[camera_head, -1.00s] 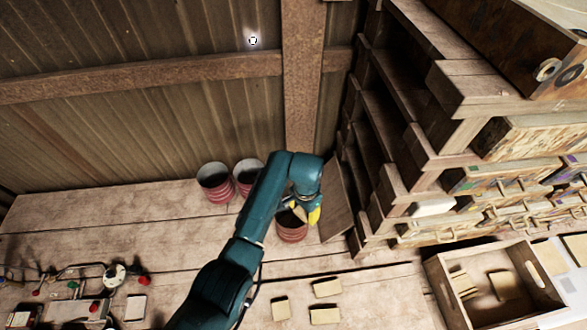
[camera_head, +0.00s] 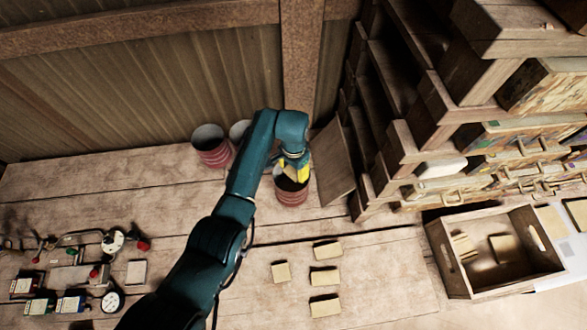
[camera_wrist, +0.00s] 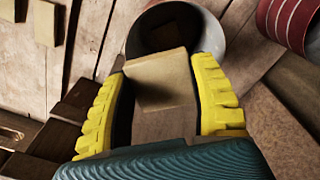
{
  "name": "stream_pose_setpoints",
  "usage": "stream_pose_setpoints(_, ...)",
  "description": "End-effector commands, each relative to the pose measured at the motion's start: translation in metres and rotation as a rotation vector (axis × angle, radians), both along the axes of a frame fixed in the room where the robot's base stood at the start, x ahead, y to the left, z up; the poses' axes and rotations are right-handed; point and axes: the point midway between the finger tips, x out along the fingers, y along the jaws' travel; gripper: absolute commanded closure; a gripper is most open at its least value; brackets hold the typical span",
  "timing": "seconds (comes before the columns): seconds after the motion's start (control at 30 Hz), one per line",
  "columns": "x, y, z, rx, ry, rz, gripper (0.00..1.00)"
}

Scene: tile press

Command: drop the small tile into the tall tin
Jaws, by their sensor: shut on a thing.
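My gripper (camera_head: 300,171) has yellow fingers and is shut on a small tan tile (camera_wrist: 160,79). The tile sits between the two fingers in the wrist view. In the head view the fingers are at the mouth of a red ribbed tin (camera_head: 291,197), toward its right side. In the wrist view the tin's pale inner wall and dark opening (camera_wrist: 170,28) show just beyond the tile. The tile overlaps the near rim in this view, and I cannot tell its height above it. The tin's far inside is dark.
Two more red tins stand to the left, one in full view (camera_head: 212,153) and one (camera_head: 239,131) partly behind my arm. A leaning wooden board (camera_head: 336,165) is close on the right, beside shelves. Several loose tiles (camera_head: 325,279) and a wooden crate (camera_head: 449,259) lie nearer.

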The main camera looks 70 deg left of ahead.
Motion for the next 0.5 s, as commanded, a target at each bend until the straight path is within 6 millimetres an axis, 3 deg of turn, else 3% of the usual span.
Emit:
stream_pose_setpoints(0.03, 0.0002, 0.0002, 0.001, 0.0, -0.001, 0.0, 0.78)
stream_pose_setpoints(0.07, 0.0002, 0.0002, 0.001, 0.0, -0.001, 0.0, 0.34)
stream_pose_setpoints(0.17, 0.0001, 0.0002, 0.001, 0.0, -0.001, 0.0, 0.15)
stream_pose_setpoints(0.5, 0.0001, 0.0, 0.0026, 0.0, 0.0, 0.0, 0.12)
